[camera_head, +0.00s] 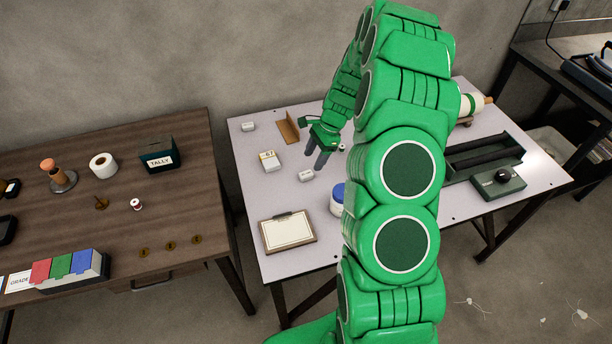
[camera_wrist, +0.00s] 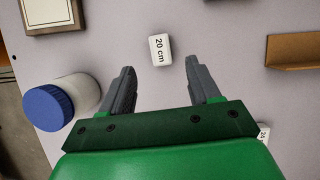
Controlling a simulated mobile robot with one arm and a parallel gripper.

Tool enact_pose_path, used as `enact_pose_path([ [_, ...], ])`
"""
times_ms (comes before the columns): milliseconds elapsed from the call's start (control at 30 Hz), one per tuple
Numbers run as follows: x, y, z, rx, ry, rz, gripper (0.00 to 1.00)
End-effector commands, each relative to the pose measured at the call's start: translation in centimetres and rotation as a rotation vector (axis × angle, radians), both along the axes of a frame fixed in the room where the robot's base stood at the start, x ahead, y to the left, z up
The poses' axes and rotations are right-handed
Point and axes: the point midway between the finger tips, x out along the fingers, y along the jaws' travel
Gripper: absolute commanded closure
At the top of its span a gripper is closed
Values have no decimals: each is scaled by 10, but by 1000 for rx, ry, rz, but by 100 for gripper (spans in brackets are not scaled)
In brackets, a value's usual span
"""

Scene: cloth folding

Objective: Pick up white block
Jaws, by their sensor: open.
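A small white block (camera_wrist: 160,49) with "20 cm" printed on it lies on the pale table in the wrist view. It lies between the lines of the two fingers and just beyond their tips. My gripper (camera_wrist: 161,72) is open, with nothing between its grey fingers. In the head view, my gripper (camera_head: 318,155) points down over the table. A white block (camera_head: 305,175) there, just below and left of the fingers, appears to be the same one. The fingers' height above the table is hard to judge.
A blue-lidded jar (camera_wrist: 62,103) stands close to the left finger. A clipboard (camera_head: 287,231) lies toward the table's front. A brown angle piece (camera_head: 287,129) and other small white blocks, one with a yellow mark (camera_head: 269,161) and one farther back (camera_head: 248,126), are nearby.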

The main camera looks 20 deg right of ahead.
Motion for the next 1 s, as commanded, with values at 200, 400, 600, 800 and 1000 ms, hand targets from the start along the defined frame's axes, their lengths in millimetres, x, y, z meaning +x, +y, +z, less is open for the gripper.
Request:
enact_pose_path([
  [200, -1, 6, -15, 2, 2, 1, 38],
  [400, -1, 15, -34, 0, 0, 2, 38],
  [600, -2, 24, -56, 1, 1, 3, 38],
  [800, -2, 25, -60, 0, -1, 2, 38],
  [1000, -2, 25, -59, 0, -1, 2, 57],
])
